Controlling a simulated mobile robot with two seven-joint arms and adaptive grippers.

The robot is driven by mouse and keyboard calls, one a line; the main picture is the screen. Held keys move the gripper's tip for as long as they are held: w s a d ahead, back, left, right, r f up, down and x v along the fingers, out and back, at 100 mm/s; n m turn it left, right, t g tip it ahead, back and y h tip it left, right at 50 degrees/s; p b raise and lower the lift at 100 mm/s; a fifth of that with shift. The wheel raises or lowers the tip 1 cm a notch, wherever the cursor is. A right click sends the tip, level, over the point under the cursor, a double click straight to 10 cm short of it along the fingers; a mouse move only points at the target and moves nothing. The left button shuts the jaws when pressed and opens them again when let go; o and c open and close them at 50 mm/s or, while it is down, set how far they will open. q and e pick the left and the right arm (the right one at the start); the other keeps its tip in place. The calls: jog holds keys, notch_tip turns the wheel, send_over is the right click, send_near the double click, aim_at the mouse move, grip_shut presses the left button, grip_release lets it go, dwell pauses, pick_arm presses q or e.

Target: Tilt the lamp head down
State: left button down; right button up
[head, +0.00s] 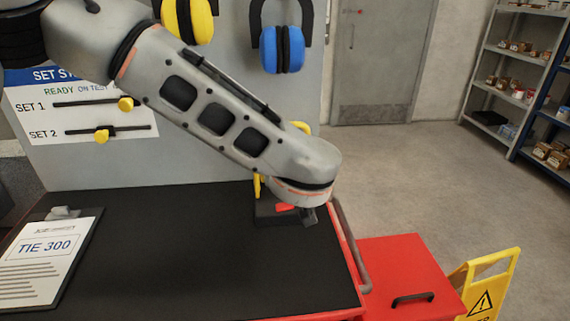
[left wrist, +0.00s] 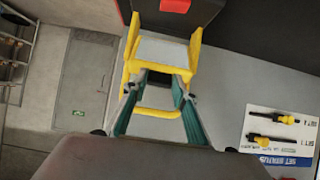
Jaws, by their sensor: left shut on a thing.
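The lamp is yellow-framed with a pale grey head (left wrist: 165,48), seen close in the left wrist view. A yellow bar (left wrist: 158,112) crosses between my fingers. My left gripper (left wrist: 160,82) has its two teal fingers on either side of the lamp's yellow frame, shut on the lamp head. In the head view my left arm hides most of the lamp; small yellow parts of the lamp (head: 258,187) show beside the arm. The lamp's dark base with a red part (head: 285,207) sits at the bench's back right corner. My right gripper is not in view.
The black bench top (head: 180,250) is mostly clear, with a clipboard (head: 45,255) at left. A grey panel behind carries yellow (head: 190,15) and blue ear defenders (head: 283,50) and a SET sign (head: 80,115). A red cabinet (head: 400,270) and yellow floor sign (head: 485,285) stand right.

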pick_arm(q)
jog(key=c, duration=1.6)
grip_release()
jog(key=v, duration=1.2)
